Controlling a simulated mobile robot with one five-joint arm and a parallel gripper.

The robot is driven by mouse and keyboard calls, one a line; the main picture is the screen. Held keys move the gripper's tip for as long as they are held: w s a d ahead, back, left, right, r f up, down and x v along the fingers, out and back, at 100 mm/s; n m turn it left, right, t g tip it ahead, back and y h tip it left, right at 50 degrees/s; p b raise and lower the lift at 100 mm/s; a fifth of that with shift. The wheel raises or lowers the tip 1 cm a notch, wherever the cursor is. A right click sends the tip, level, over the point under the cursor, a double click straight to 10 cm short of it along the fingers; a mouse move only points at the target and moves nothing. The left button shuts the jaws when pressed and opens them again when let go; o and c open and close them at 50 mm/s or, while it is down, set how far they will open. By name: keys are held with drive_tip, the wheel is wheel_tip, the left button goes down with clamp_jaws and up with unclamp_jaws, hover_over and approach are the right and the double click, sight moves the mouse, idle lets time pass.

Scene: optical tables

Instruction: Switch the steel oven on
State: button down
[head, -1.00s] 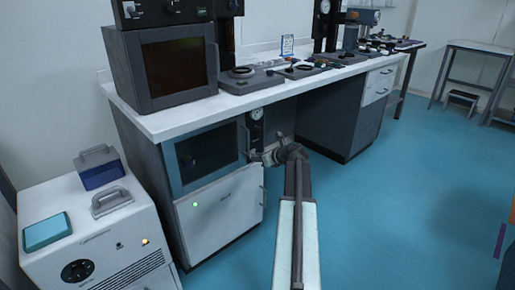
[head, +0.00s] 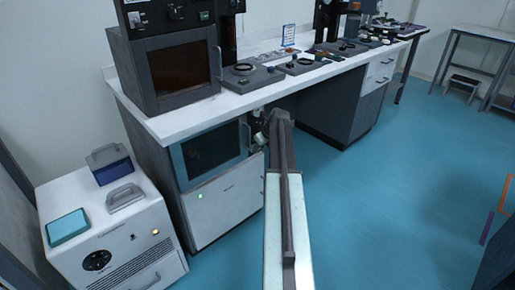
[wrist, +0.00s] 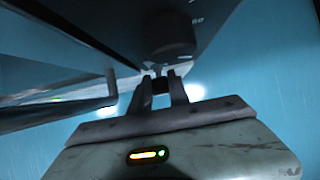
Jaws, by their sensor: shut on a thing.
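The steel oven (head: 213,151) is built in under the white bench. It has a dark window in a blue-grey frame, and its narrow control panel (head: 258,118) is at the right, partly hidden by my arm. My gripper (head: 259,139) is at that panel, small and hard to make out. In the wrist view my gripper (wrist: 160,88) has its two fingers close together on a small dark knob (wrist: 160,84). A larger round dark knob (wrist: 170,36) shows just beyond the fingertips. The oven's door edge is at the left there.
A white cabinet (head: 225,203) with a green light is below the oven. A dark-windowed oven (head: 178,72) stands on the bench (head: 190,122). A white unit (head: 105,225) with a blue box is at the left.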

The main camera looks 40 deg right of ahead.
drive_tip(key=shift+w, duration=0.15)
drive_tip(key=c, duration=1.2)
unclamp_jaws()
drive_tip(key=shift+c, duration=0.2)
drive_tip(key=shift+r+p, duration=0.35)
drive_tip(key=s+a+r+p, duration=0.1)
drive_tip(key=s+r+p, duration=0.1)
drive_tip(key=s, duration=1.1)
drive_tip(key=shift+s, duration=0.25)
